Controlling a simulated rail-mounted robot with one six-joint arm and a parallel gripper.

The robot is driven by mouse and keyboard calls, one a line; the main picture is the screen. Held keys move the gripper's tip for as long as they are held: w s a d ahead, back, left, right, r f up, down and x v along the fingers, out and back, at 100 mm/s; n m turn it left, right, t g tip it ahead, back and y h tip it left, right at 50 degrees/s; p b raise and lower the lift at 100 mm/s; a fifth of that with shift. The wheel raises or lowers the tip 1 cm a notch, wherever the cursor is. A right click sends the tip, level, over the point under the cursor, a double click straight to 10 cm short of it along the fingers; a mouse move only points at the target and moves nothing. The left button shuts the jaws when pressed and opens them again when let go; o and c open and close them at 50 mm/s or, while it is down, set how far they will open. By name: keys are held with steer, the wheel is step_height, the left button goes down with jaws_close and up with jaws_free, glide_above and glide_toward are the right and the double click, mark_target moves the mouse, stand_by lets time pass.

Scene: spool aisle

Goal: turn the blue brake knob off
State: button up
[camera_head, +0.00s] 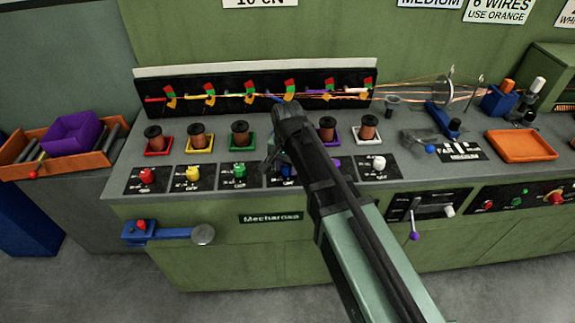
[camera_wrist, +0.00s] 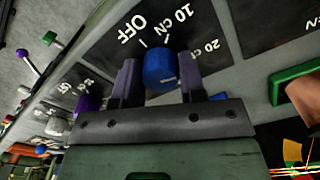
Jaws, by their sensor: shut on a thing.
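The blue brake knob (camera_wrist: 160,70) sits on a black label plate marked OFF, 10 CN and 20 CN. In the wrist view its exposed end faces the labels; I cannot clearly make out a pointer on it. My gripper (camera_wrist: 160,78) is shut on the knob, with one dark finger on each side. In the head view my gripper (camera_head: 274,158) reaches down to the front row of knobs. There the arm hides most of the blue knob, and only a little blue (camera_head: 287,171) shows beside it.
Red (camera_head: 147,176), yellow (camera_head: 193,173) and green (camera_head: 239,169) knobs stand to the left, a white knob (camera_head: 378,162) to the right. Copper spools (camera_head: 200,137) stand behind them. An orange tray (camera_head: 520,146) lies far right. The floor in front is clear.

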steer(key=n, duration=1.5)
steer(key=shift+n, duration=0.4)
steer(key=n, duration=0.5)
steer(key=o, duration=0.9)
